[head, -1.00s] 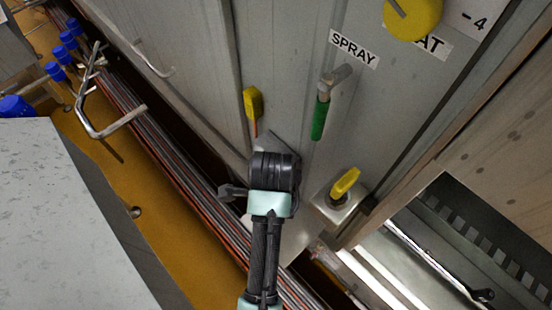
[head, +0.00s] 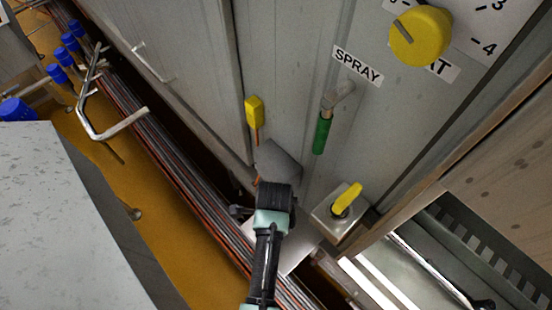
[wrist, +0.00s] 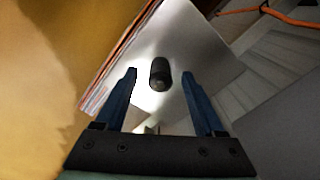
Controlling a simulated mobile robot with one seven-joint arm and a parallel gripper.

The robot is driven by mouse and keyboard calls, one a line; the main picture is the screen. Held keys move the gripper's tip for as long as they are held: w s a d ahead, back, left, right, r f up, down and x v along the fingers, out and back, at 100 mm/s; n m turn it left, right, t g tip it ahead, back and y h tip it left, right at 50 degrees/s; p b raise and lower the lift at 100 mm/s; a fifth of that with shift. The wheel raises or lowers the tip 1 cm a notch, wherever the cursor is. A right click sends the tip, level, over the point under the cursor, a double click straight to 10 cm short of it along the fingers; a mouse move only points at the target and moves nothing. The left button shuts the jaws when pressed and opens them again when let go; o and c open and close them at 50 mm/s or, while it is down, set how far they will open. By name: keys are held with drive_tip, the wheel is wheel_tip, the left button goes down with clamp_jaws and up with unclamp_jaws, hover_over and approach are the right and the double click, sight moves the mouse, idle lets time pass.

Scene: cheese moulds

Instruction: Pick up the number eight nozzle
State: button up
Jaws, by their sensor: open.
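A small dark cylinder, seemingly the nozzle (wrist: 160,74), stands on a pale metal plate (wrist: 185,40) in the wrist view. No number can be read on it. My gripper (wrist: 160,76) is open, with one blue finger on each side of the cylinder in the picture. The fingers do not visibly touch it, and I cannot tell the height gap. In the head view the plate (head: 295,248) shows low beside the grey cabinet, partly behind my arm. The nozzle is not visible there.
The grey cabinet (head: 190,50) carries a green SPRAY handle (head: 321,135), a yellow knob (head: 420,37), a yellow tag (head: 254,110) and a yellow valve lever (head: 347,198). Cables (head: 170,160) run along its foot. A grey block (head: 60,220) stands at left, above the ochre floor.

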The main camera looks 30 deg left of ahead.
drive_tip(key=shift+f, duration=1.35)
drive_tip(key=shift+c, duration=0.3)
clamp_jaws()
